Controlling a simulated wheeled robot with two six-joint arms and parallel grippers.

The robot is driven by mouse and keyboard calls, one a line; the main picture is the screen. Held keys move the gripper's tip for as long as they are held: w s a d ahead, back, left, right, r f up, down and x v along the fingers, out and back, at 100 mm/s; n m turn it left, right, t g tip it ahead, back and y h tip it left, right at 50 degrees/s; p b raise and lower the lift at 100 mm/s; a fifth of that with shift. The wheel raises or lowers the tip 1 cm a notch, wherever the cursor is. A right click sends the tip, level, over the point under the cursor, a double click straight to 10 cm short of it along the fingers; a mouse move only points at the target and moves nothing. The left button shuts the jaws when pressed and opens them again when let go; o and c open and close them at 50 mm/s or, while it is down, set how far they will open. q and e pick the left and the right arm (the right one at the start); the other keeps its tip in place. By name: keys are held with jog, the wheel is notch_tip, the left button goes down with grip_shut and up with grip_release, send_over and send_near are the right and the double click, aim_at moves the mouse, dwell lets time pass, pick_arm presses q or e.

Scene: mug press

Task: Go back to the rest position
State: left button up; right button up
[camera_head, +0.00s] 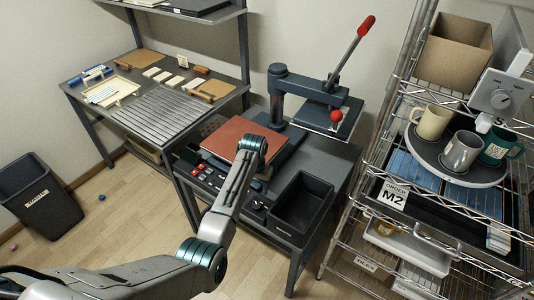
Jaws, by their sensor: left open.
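My left arm comes in from the lower left and bends up toward the press table. My left gripper (253,150) is at its far end, in front of the reddish-brown pad (226,136) of the press. It is small and mostly hidden by the wrist; its jaws are open, and I see nothing held. The heat press (290,95) stands behind it, its red-tipped lever (352,48) raised. Cream (432,122), grey (460,152) and green (497,148) mugs stand on a round tray (425,157) on the rack at right. My right gripper is not in view.
A black bin (300,205) sits on the press table's front right, near the forearm. A wire rack (345,215) stands at right, with a cardboard box (455,50) on top. A workbench (160,105) is at back left. A waste bin (38,200) stands on the otherwise mostly clear floor.

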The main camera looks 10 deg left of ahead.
pick_arm(q)
jog(key=s+a+f+n+t, duration=0.1)
jog(key=s+a, duration=0.2)
jog(key=s, duration=0.8)
jog(key=s+a+f+t, duration=0.15)
jog(key=s+a, duration=0.25)
jog(key=s, duration=0.6)
jog(key=s+r+t, duration=0.1)
jog(key=s+r, duration=0.4)
jog(key=s, duration=0.4)
jog(key=s+r, duration=0.6)
jog(key=s, duration=0.3)
jog(key=a+f+g+y+b, duration=0.1)
jog(key=a+f+b, duration=0.1)
jog(key=f, duration=1.5)
jog(key=a+f+b, duration=0.2)
jog(key=f, duration=1.5)
jog(key=s+f+b, duration=0.1)
jog(key=s+f, duration=0.8)
jog(key=f, duration=0.2)
jog(key=s+f+g+b, duration=0.1)
jog(key=s+f+b, duration=0.1)
jog(key=s+f, duration=0.8)
notch_tip(320, 180, down, 2)
jog(key=shift+a+f, duration=0.25)
jog(key=shift+a, duration=0.15)
